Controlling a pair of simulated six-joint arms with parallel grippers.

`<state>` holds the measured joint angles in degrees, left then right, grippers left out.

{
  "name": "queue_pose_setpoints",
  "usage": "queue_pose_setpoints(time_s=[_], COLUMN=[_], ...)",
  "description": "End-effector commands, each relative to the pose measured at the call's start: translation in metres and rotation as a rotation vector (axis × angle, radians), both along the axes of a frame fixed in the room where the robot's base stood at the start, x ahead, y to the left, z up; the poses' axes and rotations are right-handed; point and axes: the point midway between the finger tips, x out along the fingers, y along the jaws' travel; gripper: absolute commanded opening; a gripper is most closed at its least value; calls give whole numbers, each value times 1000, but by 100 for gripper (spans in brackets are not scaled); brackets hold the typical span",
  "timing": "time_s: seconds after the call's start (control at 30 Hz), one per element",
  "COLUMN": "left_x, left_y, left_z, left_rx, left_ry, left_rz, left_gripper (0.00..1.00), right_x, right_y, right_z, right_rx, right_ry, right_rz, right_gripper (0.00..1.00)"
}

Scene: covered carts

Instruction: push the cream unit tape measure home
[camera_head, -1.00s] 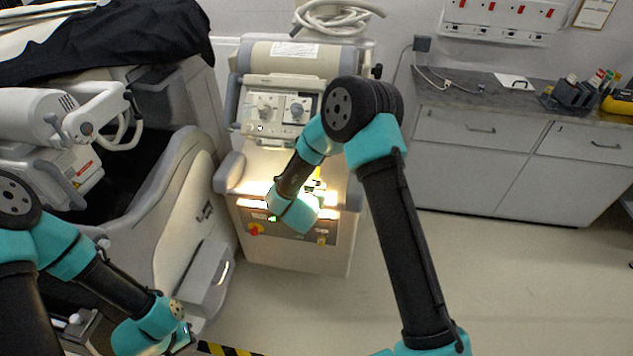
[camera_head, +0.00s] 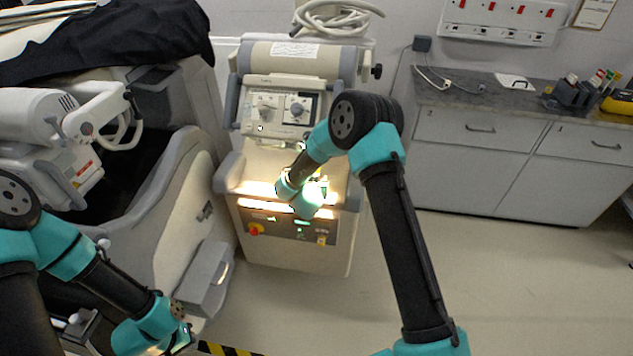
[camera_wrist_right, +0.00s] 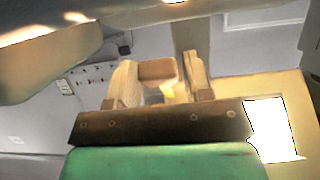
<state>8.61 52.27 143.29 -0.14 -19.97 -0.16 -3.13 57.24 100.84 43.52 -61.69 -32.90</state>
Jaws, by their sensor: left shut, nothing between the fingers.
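The cream unit (camera_head: 290,240) stands in the middle of the head view, with a brightly lit ledge above its lower panel. I cannot make out a tape measure for certain; a small yellow-green thing (camera_head: 323,186) shows on the ledge beside my right wrist. My right arm reaches over the unit, and its gripper is hidden there in the head view. In the right wrist view, the right gripper (camera_wrist_right: 160,80) has its fingers apart with a tan block between or behind them; I cannot tell whether it is held. My left gripper (camera_head: 184,342) is shut and empty, low at left.
A large pale machine (camera_head: 170,230) with a black cover (camera_head: 130,45) fills the left. A grey bench (camera_head: 510,150) with drawers stands at the right. Coiled hose (camera_head: 335,18) lies on the unit's top. Floor (camera_head: 500,280) at right is clear.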

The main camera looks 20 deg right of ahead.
Motion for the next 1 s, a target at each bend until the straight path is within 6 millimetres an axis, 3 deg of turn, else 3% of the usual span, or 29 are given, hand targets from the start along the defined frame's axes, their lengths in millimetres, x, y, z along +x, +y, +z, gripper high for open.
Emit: queue_pose_setpoints(time_s=[0.47, 0.67, 1.0], left_x=[0, 0, 0], left_y=[0, 0, 0], left_z=[0, 0, 0], left_rx=[0, 0, 0], left_ry=[0, 0, 0], left_rz=[0, 0, 0], left_gripper=[0, 0, 0], right_x=[0, 2, 30], right_y=[0, -1, -17], right_z=[0, 2, 37], right_rx=[0, 0, 0], right_ry=[0, -1, -3], right_rz=[0, -1, -2], right_gripper=[0, 0, 0])
